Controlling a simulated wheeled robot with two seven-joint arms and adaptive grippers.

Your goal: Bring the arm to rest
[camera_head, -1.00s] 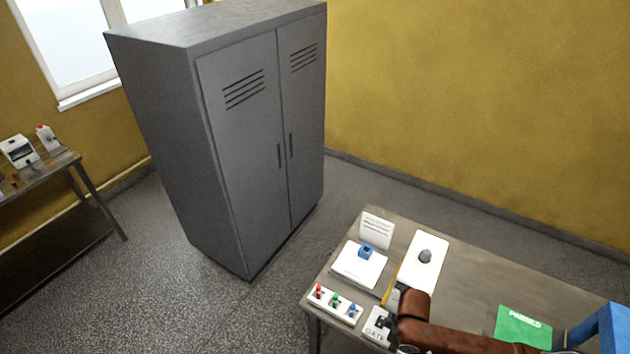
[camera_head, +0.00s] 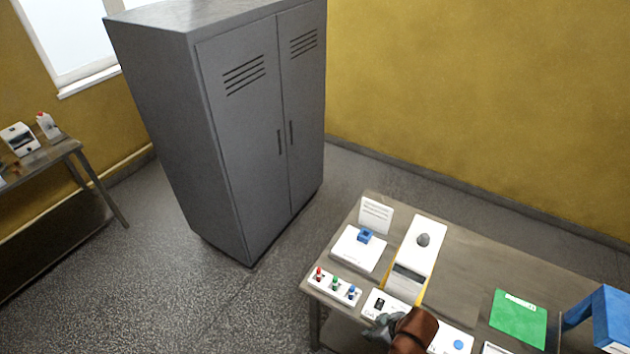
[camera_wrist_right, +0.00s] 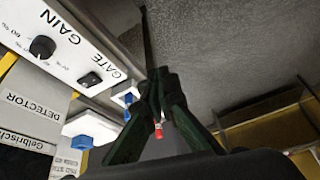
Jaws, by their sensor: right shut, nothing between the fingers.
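My right gripper (camera_head: 378,330) is low in the head view, at the front edge of the workbench (camera_head: 462,285), beside the white gate panel. My brown arm link comes up behind it from the bottom edge. In the right wrist view the dark green fingers (camera_wrist_right: 160,88) meet at their tips and hold nothing. The gain and gate panel (camera_wrist_right: 68,45) is left of them there. A small red knob (camera_wrist_right: 158,131) shows behind the fingers. My left gripper is not in view.
The bench carries a white panel with red, green and blue knobs (camera_head: 334,288), a white plate with a blue block (camera_head: 365,236), a grey lump (camera_head: 423,240), a green mat (camera_head: 519,317) and a blue stand (camera_head: 612,315). A grey cabinet (camera_head: 240,140) stands behind open floor.

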